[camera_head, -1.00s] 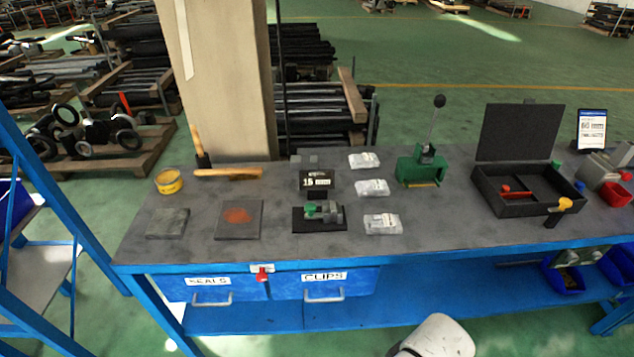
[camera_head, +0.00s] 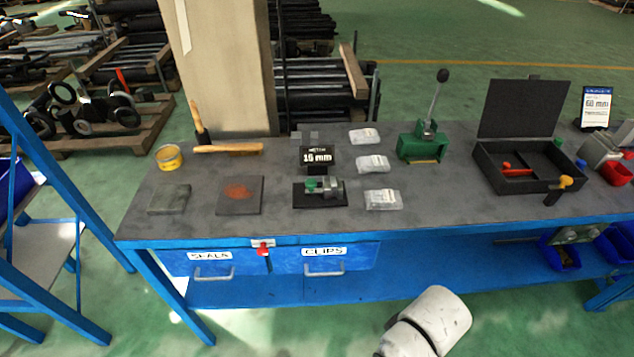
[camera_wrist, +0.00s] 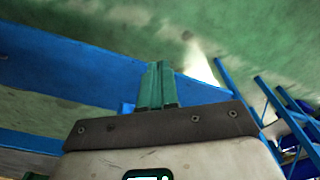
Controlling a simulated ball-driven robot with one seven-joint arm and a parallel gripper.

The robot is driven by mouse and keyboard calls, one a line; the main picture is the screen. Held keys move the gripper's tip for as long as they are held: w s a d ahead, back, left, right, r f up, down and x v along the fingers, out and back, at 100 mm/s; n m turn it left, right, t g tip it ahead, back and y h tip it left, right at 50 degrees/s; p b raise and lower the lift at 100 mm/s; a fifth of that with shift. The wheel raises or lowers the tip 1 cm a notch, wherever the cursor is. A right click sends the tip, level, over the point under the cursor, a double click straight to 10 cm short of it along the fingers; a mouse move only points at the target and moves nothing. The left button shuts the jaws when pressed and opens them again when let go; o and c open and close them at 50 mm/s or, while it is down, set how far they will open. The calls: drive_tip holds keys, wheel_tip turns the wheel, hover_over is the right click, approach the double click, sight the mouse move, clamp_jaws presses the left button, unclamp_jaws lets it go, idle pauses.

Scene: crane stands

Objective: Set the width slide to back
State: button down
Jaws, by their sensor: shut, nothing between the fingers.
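A small slide device with a grey block and a green part (camera_head: 320,190) sits on a black base plate near the front middle of the bench. It looks like the width slide, but its exact setting is too small to tell. A black sign (camera_head: 317,156) ending in "mm" stands just behind it. My gripper (camera_wrist: 156,80) shows in the wrist view with its greenish fingers together, shut and empty. It is over the floor and blue frame, apart from the slide. In the head view only my white arm link shows, below the bench front; the gripper is out of frame there.
Clear bags (camera_head: 382,199) lie right of the slide, and a dark plate with a rusty patch (camera_head: 239,194) lies left. A green lever press (camera_head: 424,145) and an open black case (camera_head: 528,168) stand farther right. Blue drawers (camera_head: 325,259) hang under the bench's front edge.

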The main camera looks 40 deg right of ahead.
sight(310, 183)
idle(0.4)
